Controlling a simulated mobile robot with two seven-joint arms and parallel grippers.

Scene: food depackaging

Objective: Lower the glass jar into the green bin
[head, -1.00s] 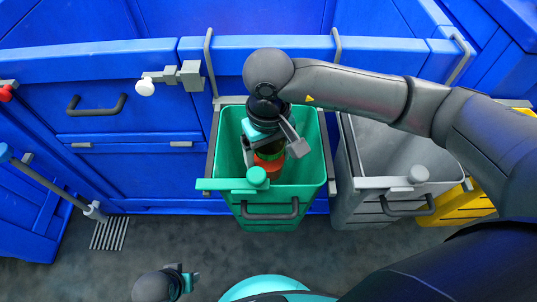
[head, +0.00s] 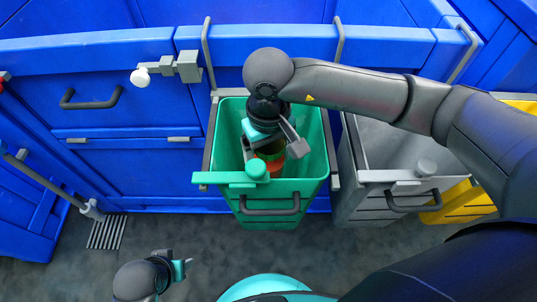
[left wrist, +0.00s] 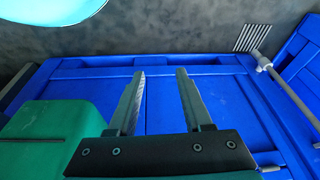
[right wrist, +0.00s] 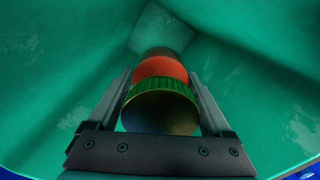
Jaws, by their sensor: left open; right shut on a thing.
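The glass jar (head: 271,155), with red contents and a green-rimmed lid, is inside the mouth of the green bin (head: 310,172). My right gripper (head: 268,147) is shut on the jar and reaches down into the bin. In the right wrist view the jar (right wrist: 160,90) sits between the fingers, lid nearest the camera, with the bin's green walls around it. Whether the jar touches the bin floor cannot be told. My left gripper (head: 184,270) is open and empty, low at the front left. Its spread fingers show in the left wrist view (left wrist: 160,100).
A grey bin (head: 372,150) stands right of the green bin, with a yellow bin (head: 462,200) beyond it. A blue counter (head: 120,60) with a drawer handle is behind. Floor in front is clear.

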